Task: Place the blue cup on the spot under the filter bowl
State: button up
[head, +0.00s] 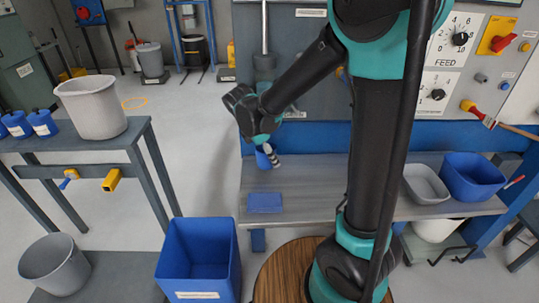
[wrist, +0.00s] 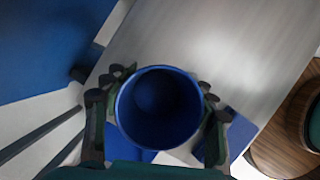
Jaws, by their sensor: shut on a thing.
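The blue cup (wrist: 158,108) fills the middle of the wrist view, its round mouth facing the camera and no contents visible. My gripper (head: 267,150) has its dark fingers on both sides of the cup, shut on it. In the head view the blue cup (head: 262,160) shows only partly beside the fingers, over the left part of the metal bench. I cannot tell whether its base touches the bench. A grey bowl-shaped fitting (head: 264,63) under a vertical pipe may be the filter bowl; it is behind my arm. I cannot make out a marked spot under it.
The metal bench (head: 310,198) carries a flat blue square (head: 264,202) near its front left. A grey tray (head: 425,185) and a blue bin (head: 472,177) stand at its right. The bench middle is partly hidden by my arm.

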jog(key=shift+w+f, duration=0.3)
jog(key=shift+w, duration=0.25)
jog(key=shift+w+f, duration=0.3)
jog(key=shift+w, duration=0.25)
jog(key=shift+w+f, duration=0.9)
jog(key=shift+w, duration=0.3)
jog(key=shift+w+f, duration=0.1)
jog(key=shift+f, duration=0.05)
jog(key=shift+f, duration=0.15)
jog(key=o, duration=1.2)
jog(key=shift+c, duration=0.2)
